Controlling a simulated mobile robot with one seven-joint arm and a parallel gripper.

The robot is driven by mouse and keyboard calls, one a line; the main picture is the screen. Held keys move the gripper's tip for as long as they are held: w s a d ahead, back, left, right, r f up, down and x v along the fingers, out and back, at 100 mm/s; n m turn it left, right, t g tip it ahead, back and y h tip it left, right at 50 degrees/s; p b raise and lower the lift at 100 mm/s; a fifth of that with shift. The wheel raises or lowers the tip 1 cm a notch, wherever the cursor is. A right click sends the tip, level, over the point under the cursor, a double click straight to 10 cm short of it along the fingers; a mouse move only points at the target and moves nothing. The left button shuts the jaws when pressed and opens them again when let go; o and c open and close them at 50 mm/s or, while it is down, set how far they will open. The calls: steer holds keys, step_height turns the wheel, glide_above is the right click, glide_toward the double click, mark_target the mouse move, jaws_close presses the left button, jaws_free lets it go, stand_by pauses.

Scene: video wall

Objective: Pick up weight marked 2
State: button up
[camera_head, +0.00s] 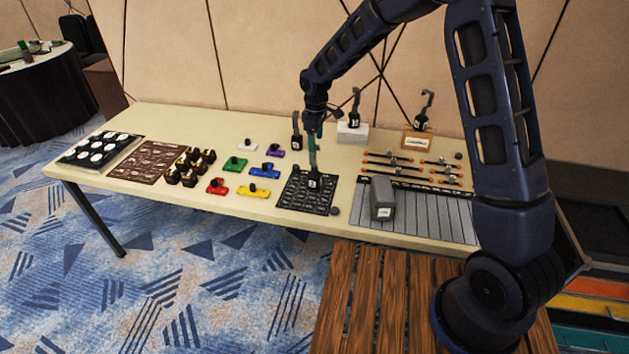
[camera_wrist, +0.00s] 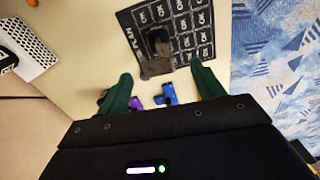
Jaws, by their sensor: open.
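Several dark hooked weights stand on the table. One weight (camera_head: 314,183) is on the black printed mat (camera_head: 296,203); its pale mark is too small to read surely. It also shows in the wrist view (camera_wrist: 157,52), beyond the fingertips and between their lines. Other weights stand behind the mat (camera_head: 297,141), on a white box (camera_head: 355,120) and on a brown box (camera_head: 421,122). I cannot tell which is marked 2. My gripper (camera_head: 313,148) hangs over the mat, close above its weight; its green fingers are apart and empty in the wrist view (camera_wrist: 163,80).
Coloured blocks, including blue (camera_head: 265,170) and yellow (camera_head: 254,190), lie left of the mat. Orange-tipped rods (camera_head: 395,160) and a grey block (camera_head: 382,200) on a slatted grey panel (camera_head: 440,212) are right. Bare table shows along the front edge.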

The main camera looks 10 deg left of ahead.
steer(key=shift+w+a+f, duration=0.1)
steer(key=shift+a+f, duration=0.05)
steer(key=shift+f, duration=1.15)
steer(key=shift+w+a+f, duration=0.1)
steer(key=shift+f, duration=1.2)
jaws_close()
